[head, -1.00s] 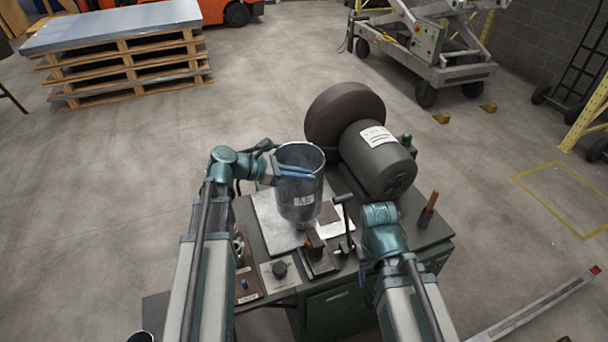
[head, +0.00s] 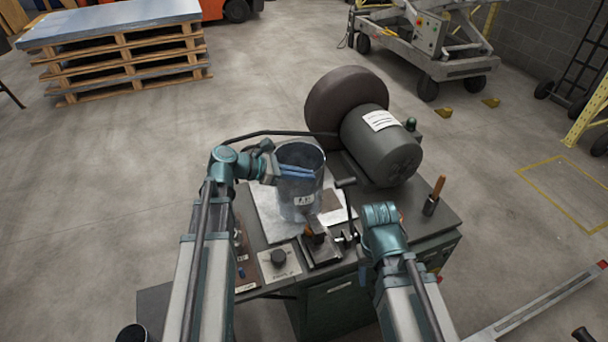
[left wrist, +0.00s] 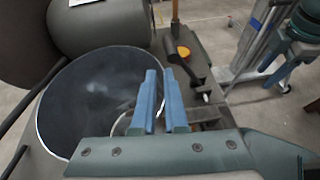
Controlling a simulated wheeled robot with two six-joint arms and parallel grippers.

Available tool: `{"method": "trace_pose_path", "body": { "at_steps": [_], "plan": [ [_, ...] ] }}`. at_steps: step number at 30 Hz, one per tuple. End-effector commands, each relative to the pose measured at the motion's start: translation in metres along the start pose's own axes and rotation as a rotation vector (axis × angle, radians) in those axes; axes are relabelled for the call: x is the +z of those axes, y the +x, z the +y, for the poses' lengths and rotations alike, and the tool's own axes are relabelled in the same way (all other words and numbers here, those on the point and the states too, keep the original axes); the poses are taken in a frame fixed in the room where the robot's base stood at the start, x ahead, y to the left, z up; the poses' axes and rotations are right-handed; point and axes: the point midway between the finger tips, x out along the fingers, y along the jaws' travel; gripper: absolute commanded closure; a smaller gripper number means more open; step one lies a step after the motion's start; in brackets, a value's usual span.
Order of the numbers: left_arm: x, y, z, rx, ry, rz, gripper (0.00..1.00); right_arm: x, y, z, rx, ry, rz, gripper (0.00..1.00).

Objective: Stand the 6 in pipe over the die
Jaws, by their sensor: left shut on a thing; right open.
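In the left wrist view the pipe's round open mouth (left wrist: 85,100) lies beside the blue fingers (left wrist: 160,105), which straddle the wall. I cannot make out the die; the pipe hides whatever is under it. Whether the pipe's bottom touches the plate I cannot tell. My right gripper (head: 363,276), mostly hidden by its arm, is open, low near the bench's front edge.
A large dark wheel (head: 345,100) and grey motor (head: 380,150) stand right behind the pipe. A crank handle (head: 348,205) and small clamp (head: 318,245) are close in front. A tool with an orange handle (head: 437,190) stands at the bench's right.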

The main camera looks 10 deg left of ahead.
Motion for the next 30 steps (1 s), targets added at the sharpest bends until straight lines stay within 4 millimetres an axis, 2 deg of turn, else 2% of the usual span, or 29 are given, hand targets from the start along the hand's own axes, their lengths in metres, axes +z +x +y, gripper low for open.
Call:
{"method": "trace_pose_path", "body": {
  "at_steps": [21, 22, 27, 30],
  "plan": [
    [-0.0049, 0.0022, 0.0, 0.0, 0.001, -0.002, 1.0, -0.0003, 0.0057, -0.0005, 0.0, 0.0, 0.0, 0.5],
    [-0.0047, 0.0021, 0.0001, 0.0, 0.001, -0.002, 0.88, -0.0003, 0.0054, -0.0005, 0.0, 0.0, 0.0, 0.5],
    [-0.0041, 0.0018, 0.0, 0.0, 0.0, -0.001, 0.57, -0.0003, 0.0046, -0.0004, 0.0, 0.0, 0.0, 0.5],
    [-0.0042, 0.0018, 0.0, 0.0, 0.0, -0.001, 0.54, -0.0003, 0.0046, -0.0004, 0.0, 0.0, 0.0, 0.5]
  ]
}}
